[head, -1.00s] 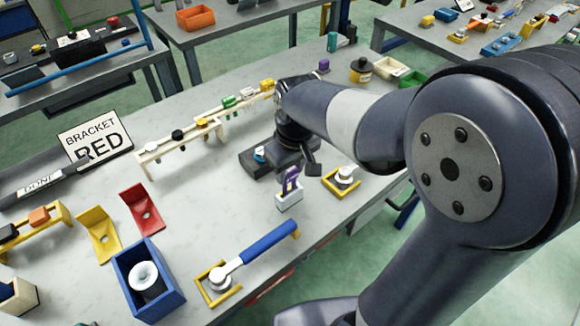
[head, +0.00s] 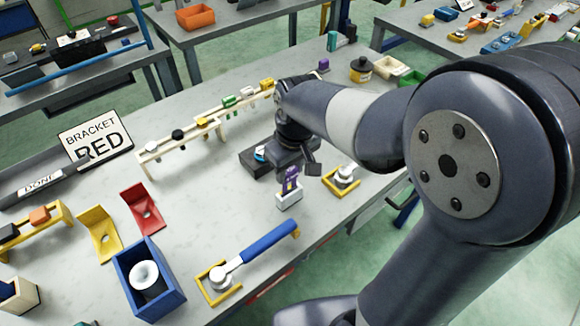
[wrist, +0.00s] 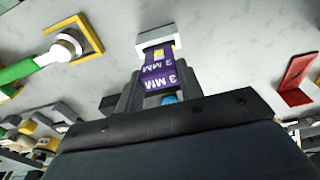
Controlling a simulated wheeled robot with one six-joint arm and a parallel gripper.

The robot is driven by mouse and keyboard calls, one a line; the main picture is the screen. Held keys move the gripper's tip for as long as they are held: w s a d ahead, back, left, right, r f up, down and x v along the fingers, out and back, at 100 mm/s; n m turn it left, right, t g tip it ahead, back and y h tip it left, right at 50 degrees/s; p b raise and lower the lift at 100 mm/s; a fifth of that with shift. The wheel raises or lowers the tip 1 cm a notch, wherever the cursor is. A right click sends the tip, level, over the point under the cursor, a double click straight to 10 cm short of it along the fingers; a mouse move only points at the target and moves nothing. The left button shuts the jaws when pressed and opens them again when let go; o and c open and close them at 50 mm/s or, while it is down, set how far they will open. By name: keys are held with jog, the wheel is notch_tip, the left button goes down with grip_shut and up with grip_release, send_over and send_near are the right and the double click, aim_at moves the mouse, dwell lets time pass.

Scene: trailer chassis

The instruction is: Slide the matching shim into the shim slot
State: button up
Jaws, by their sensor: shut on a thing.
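In the head view the fingers are mostly hidden behind my wrist.
A dark block with a blue knob (head: 260,153) is close behind the wrist. A yellow frame with a silver knob (head: 341,179) is close right. A blue-handled tool (head: 265,243) lies in front. Red (head: 143,207) and yellow brackets (head: 100,233) stand left. Bare tabletop lies left of the white block.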

aim_at(290, 181)
jog(key=shift+f+b, duration=1.75)
jog(key=shift+f, duration=0.7)
dwell(0.5)
jog(key=o, duration=1.1)
jog(key=shift+c, duration=0.2)
jog(key=shift+o, duration=0.6)
jog(key=o, duration=0.4)
jog(key=shift+o, duration=0.3)
jog(key=shift+r, duration=0.15)
jog(key=shift+r+p, duration=3)
jog(key=shift+r, duration=0.4)
